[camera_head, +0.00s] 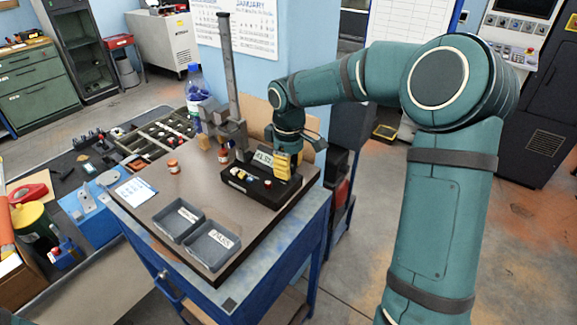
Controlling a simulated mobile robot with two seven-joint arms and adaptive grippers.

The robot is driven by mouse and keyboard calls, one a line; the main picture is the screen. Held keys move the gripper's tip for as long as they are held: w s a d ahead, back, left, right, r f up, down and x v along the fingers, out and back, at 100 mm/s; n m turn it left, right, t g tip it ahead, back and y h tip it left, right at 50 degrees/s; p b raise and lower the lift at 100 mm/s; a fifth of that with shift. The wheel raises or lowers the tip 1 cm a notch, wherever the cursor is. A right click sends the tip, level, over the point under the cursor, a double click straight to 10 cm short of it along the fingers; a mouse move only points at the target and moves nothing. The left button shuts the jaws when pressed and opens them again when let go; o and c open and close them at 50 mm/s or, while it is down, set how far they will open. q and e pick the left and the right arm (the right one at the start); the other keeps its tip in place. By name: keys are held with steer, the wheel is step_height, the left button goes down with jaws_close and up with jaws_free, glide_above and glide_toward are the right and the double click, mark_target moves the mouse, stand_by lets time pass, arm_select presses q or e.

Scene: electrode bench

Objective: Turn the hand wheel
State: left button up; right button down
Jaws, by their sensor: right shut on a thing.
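A test stand with a tall grey column (229,75) stands at the back of the bench top. Its black console (260,183) has a small display (263,157) and several knobs and buttons. My right gripper (284,158) is at the right end of the stand, beside the display, pointing down. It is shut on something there. A yellow ribbed part shows below its dark body; I cannot tell whether it is a finger pad or a held part. No clear wheel rim shows; the hand wheel seems hidden by the gripper. My left gripper is not in view.
Two grey trays (197,226) sit at the bench's front, with a white card (136,191) to their left. My right arm spans the right side. Bare bench top lies between card and console.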

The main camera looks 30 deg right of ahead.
steer(key=m, duration=0.4)
steer(key=shift+m, duration=1.9)
steer(key=c, duration=0.6)
jaws_free()
step_height(320, 180, up, 12)
steer(key=shift+f, duration=0.1)
